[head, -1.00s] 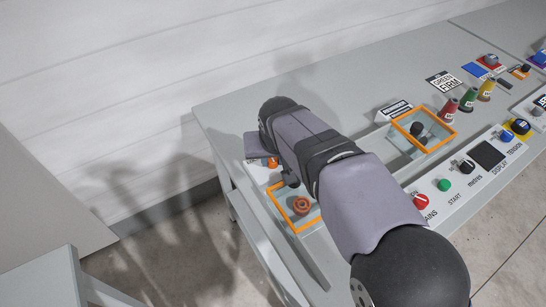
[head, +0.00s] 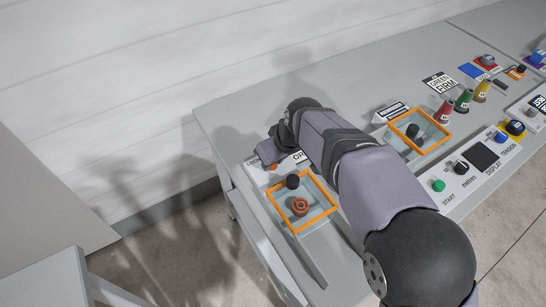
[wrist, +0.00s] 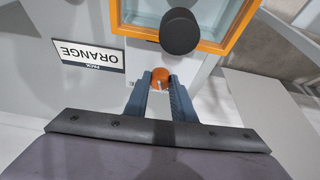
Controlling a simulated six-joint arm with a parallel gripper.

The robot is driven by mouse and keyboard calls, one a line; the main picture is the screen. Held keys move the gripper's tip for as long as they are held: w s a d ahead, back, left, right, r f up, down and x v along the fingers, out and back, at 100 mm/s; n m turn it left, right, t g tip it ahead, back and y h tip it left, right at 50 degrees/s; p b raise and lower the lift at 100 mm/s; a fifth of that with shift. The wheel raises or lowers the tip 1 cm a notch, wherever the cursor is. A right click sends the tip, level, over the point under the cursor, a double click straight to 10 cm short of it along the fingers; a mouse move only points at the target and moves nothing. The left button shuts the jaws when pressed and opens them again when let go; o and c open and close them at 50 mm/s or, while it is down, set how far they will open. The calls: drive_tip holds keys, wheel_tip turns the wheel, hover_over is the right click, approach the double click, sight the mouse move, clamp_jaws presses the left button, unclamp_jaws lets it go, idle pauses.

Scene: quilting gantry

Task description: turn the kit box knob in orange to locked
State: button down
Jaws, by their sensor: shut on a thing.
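The kit box's orange knob (wrist: 161,77) sits on a white panel beside the orange-rimmed box. My gripper (wrist: 160,84) has one finger on each side of the knob and is shut on it in the wrist view. In the head view the small orange knob (head: 273,166) shows beside my wrist, but the fingers are mostly hidden. A label reading ORANGE (wrist: 88,54) lies next to the knob. The box (head: 286,223) has an orange frame, a clear lid with a black handle (head: 293,182), and an orange round item (head: 299,206) inside. I cannot read which way the knob points.
Another orange-framed box (head: 446,140) with a black handle stands to the right. Thread cones (head: 463,100) and a control panel (head: 483,154) with several knobs lie further right. The bench (head: 230,110) is clear behind my arm.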

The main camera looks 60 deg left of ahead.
drive_tip(key=shift+w+n+g, duration=0.1)
drive_tip(key=shift+n+g, duration=0.3)
drive_tip(key=shift+n, duration=0.6)
drive_tip(key=c, duration=2.5)
unclamp_jaws()
drive_tip(key=shift+c, duration=0.2)
clamp_jaws()
drive_tip(key=o, duration=1.1)
unclamp_jaws()
drive_tip(key=shift+c, duration=0.2)
drive_tip(key=v, duration=0.7)
drive_tip(key=shift+r+b, duration=0.15)
drive_tip(key=shift+b, duration=0.25)
